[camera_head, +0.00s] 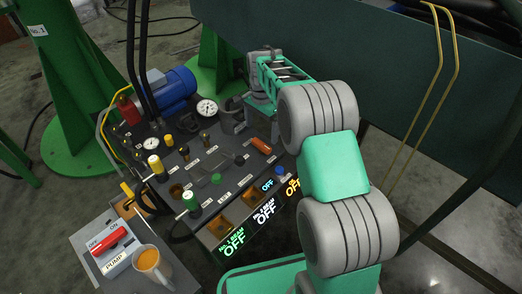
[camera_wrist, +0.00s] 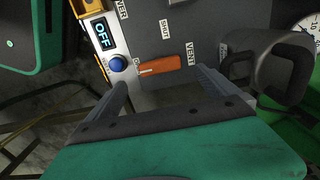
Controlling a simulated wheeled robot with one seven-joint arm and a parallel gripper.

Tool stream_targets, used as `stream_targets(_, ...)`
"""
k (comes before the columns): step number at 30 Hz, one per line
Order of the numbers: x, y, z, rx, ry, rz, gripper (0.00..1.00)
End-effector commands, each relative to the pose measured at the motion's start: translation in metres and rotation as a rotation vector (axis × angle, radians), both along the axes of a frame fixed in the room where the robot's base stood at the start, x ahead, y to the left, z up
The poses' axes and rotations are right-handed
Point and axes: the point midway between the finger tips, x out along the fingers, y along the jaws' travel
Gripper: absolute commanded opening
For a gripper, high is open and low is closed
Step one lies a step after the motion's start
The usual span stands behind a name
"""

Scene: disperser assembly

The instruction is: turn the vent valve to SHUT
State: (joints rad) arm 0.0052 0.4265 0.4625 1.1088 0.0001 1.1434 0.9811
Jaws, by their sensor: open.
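The vent valve has an orange lever handle (camera_wrist: 160,65), which lies crosswise in the wrist view near labels reading VENT and SHUT. The SHUT label (camera_wrist: 165,26) is above the handle, away from its line. Another small label (camera_wrist: 137,71) sits at the handle's left end and is hard to read. The handle also shows in the head view (camera_head: 261,145), at the panel's right side. My gripper (camera_wrist: 163,80) is open, with one finger toward each end of the handle. No contact shows. In the head view its fingers are hard to make out.
A blue button (camera_wrist: 117,64) and a lit OFF display (camera_wrist: 101,35) are just left of the handle. A dark ring-shaped fitting (camera_wrist: 268,72) and a pressure gauge (camera_head: 207,108) stand on the other side. Several smaller valves crowd the panel (camera_head: 222,160).

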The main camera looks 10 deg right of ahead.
Motion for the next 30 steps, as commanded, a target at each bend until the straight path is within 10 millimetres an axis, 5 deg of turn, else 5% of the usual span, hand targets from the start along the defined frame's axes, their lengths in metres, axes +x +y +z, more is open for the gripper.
stream_targets(10,-0.001,0.000,-0.065,0.000,0.002,0.003,0.98)
stream_targets(19,-0.001,0.000,-0.068,0.000,0.000,0.004,0.98)
stream_targets(30,-0.001,0.000,-0.068,-0.001,0.001,0.004,0.68)
